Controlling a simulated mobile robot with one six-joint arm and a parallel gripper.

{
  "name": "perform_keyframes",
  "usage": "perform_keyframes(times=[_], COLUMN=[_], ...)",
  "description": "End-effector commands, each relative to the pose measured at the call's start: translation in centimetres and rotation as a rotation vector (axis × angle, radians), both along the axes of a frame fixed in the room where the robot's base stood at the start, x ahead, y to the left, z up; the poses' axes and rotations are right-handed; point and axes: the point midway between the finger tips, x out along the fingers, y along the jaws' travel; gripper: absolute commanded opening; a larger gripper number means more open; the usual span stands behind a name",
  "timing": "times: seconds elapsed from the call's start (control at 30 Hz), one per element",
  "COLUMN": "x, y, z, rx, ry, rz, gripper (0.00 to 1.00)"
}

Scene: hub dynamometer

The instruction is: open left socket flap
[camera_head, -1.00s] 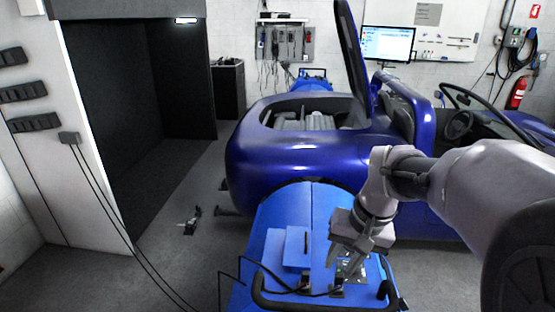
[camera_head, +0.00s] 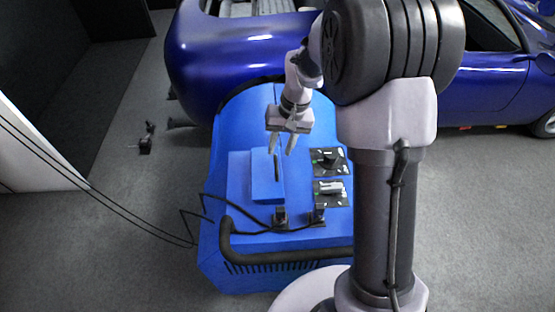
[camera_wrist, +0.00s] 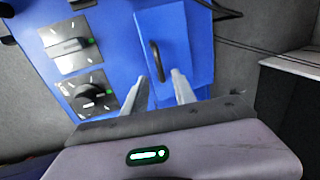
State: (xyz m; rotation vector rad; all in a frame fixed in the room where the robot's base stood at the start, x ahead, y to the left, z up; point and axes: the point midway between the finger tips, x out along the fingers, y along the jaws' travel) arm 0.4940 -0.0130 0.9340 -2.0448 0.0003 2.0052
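A blue flap (camera_head: 264,188) with a black bar handle (camera_head: 277,169) sits on top of the blue dynamometer unit (camera_head: 230,245), left of two switches. In the wrist view the flap (camera_wrist: 187,40) fills the upper middle, and its handle (camera_wrist: 156,61) lies just ahead of the fingertips. My gripper (camera_head: 281,151) is above the flap's far end, fingers pointing down. In the wrist view my gripper (camera_wrist: 159,78) is open and empty, its fingers spread to either side of the handle's line. I cannot tell whether the fingertips touch anything.
Two black-plated rotary switches (camera_head: 329,161) (camera_head: 331,193) lie right of the flap. Cabled plugs (camera_head: 281,216) (camera_head: 319,215) stand at its near side, behind a thick black rail (camera_head: 290,256). The blue car (camera_head: 225,65) stands close behind.

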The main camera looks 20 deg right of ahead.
Motion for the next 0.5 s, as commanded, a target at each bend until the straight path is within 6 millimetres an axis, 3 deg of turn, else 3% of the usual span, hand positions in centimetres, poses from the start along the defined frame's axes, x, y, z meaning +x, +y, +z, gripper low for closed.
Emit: perform_keyframes(times=[0.03,0.2,0.5], x=[0.0,0.1,0.1], y=[0.2,0.7,0.8], z=[-1.5,-3.4,-3.6], rx=[0.001,0.0,0.0], ry=[0.003,0.001,0.0], rz=[0.002,0.001,0.001], gripper=[0.32,0.32,0.32])
